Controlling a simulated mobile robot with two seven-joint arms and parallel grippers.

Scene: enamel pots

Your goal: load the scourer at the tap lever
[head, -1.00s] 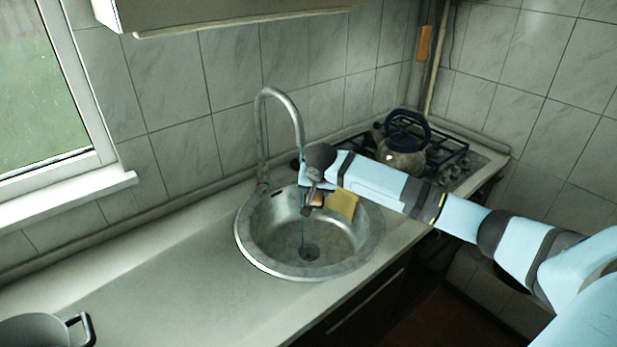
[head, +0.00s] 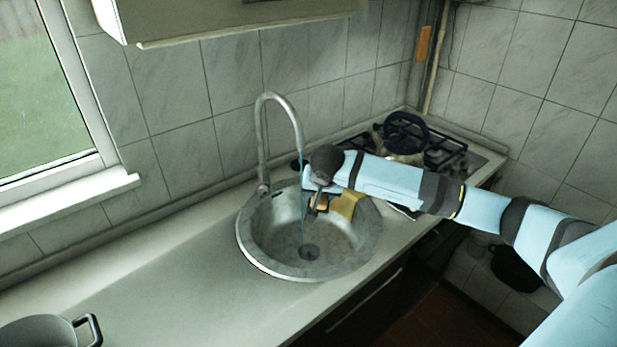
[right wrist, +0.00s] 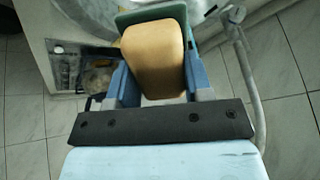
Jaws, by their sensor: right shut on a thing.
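My right gripper (head: 314,208) hangs over the sink, its arm coming in from the right. In the right wrist view its blue fingers (right wrist: 158,85) are shut on the scourer (right wrist: 152,58), a rounded tan block with a green layer at its far side. In the head view an orange patch (head: 319,203) shows at the gripper. A yellow piece (head: 346,204) shows beside it; I cannot tell if both belong to the scourer. The tall curved tap (head: 261,145) stands behind the sink, with its lever (head: 263,188) low at its base. My left gripper is not in view.
The round metal sink (head: 262,263) is set in the pale counter (head: 170,270). A thin blue streak (head: 302,222) runs down from the spout. A pot (head: 38,332) sits at the lower left. The left counter is mostly clear.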

